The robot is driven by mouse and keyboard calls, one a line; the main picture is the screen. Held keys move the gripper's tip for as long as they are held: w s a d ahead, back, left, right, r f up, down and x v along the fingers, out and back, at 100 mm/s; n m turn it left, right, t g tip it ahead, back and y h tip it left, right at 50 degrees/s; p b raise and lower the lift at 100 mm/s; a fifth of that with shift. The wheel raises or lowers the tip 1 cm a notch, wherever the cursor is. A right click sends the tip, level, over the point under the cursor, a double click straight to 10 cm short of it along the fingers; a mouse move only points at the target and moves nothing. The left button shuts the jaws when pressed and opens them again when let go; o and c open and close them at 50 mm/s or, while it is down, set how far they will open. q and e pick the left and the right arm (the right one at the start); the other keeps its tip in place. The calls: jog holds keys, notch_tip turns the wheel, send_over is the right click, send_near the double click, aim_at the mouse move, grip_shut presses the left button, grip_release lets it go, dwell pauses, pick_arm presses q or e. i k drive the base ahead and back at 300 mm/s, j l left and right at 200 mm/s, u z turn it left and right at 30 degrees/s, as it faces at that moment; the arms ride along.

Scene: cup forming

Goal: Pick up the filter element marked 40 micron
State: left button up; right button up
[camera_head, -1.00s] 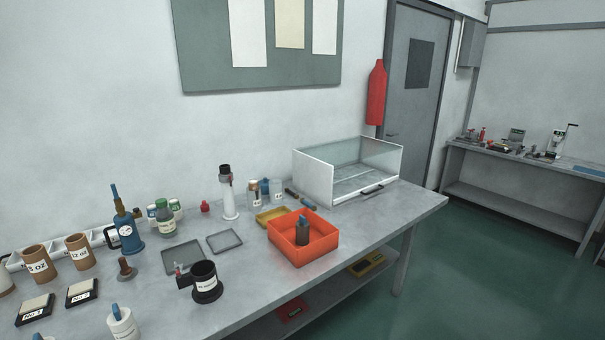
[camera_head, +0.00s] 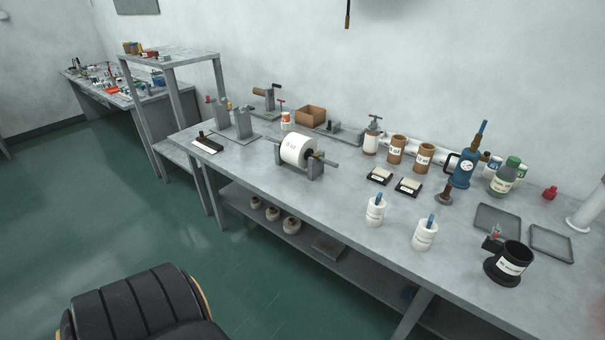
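Two white ribbed cylinders with blue tops, which look like filter elements, stand upright near the front edge of the bench. One is the left white cylinder (camera_head: 375,211), the other the right white cylinder (camera_head: 424,234). Both carry labels too small to read, so I cannot tell which is marked 40 micron. A black cup-like housing (camera_head: 508,262) with a white label stands to their right, its label also unreadable. Neither of my grippers is in view.
The grey bench (camera_head: 340,220) also holds a large white roll (camera_head: 297,150) on a stand, two brown jars (camera_head: 397,149), a blue pump-like vessel (camera_head: 463,170), a green-capped bottle (camera_head: 506,176) and flat grey trays (camera_head: 497,217). The bench front left of the white cylinders is clear.

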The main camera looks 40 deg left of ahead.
aim_at(376, 213)
jog(key=u, duration=0.75)
jog(key=i+j, duration=0.15)
jog(key=j, duration=0.15)
jog(key=i+j+z, duration=0.15)
jog(key=j, duration=0.15)
jog(key=i+j, duration=0.1)
jog(key=j, duration=0.2)
jog(key=z, duration=0.05)
